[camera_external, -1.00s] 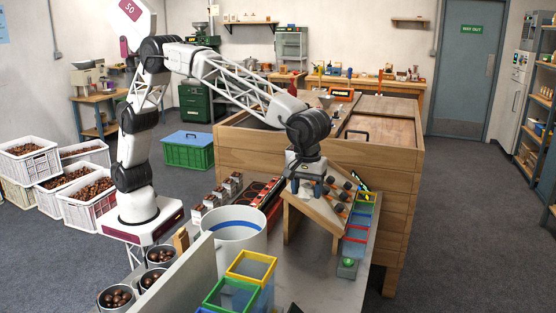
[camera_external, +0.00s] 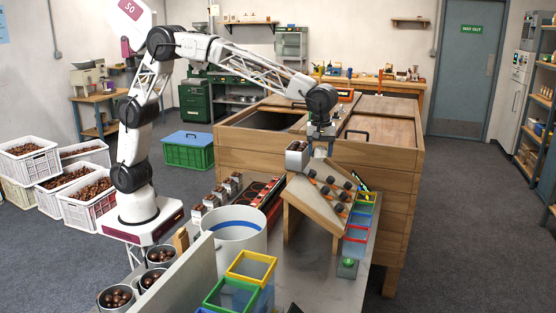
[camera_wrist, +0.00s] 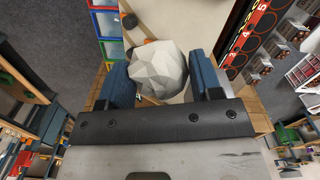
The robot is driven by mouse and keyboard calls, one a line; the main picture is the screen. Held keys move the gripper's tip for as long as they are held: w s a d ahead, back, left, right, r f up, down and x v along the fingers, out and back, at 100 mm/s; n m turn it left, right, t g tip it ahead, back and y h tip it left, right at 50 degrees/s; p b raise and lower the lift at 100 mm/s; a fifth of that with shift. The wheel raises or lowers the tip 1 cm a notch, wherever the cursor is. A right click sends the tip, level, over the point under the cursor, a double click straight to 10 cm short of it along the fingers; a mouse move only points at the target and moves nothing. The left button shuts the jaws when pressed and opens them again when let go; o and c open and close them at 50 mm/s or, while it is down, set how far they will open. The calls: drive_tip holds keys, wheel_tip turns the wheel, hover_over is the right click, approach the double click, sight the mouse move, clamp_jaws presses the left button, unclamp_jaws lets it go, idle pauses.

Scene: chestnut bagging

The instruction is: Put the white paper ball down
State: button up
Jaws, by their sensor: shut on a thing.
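The white paper ball (camera_wrist: 158,68), faceted and off-white, sits between the two blue fingers of my gripper (camera_wrist: 162,82) in the wrist view. The fingers are shut on it from both sides. In the external view my gripper (camera_external: 321,140) hangs over the upper end of the slanted wooden stand (camera_external: 295,198). I cannot make out the ball clearly there.
The stand holds rows of dark round pieces. A small grey box with brown contents (camera_external: 298,157) is at its upper left. Colored square frames (camera_external: 357,234) line its right side. A white bucket (camera_external: 238,250) stands in front, and a wooden bin (camera_external: 405,190) behind.

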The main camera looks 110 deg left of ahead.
drive_tip(key=s+a+n, duration=0.1)
drive_tip(key=s+a, duration=0.2)
drive_tip(key=a, duration=0.5)
drive_tip(key=s+a+n, duration=0.2)
drive_tip(key=a, duration=0.6)
drive_tip(key=s+a+n, duration=0.7)
drive_tip(key=s+a, duration=2.2)
drive_tip(key=a, duration=0.3)
wheel_tip(320, 180, down, 27)
drive_tip(key=shift+d, duration=0.25)
drive_tip(key=shift+w, duration=0.1)
drive_tip(key=shift+f, duration=3)
drive_tip(key=shift+f, duration=0.1)
drive_tip(key=shift+f, duration=1.8)
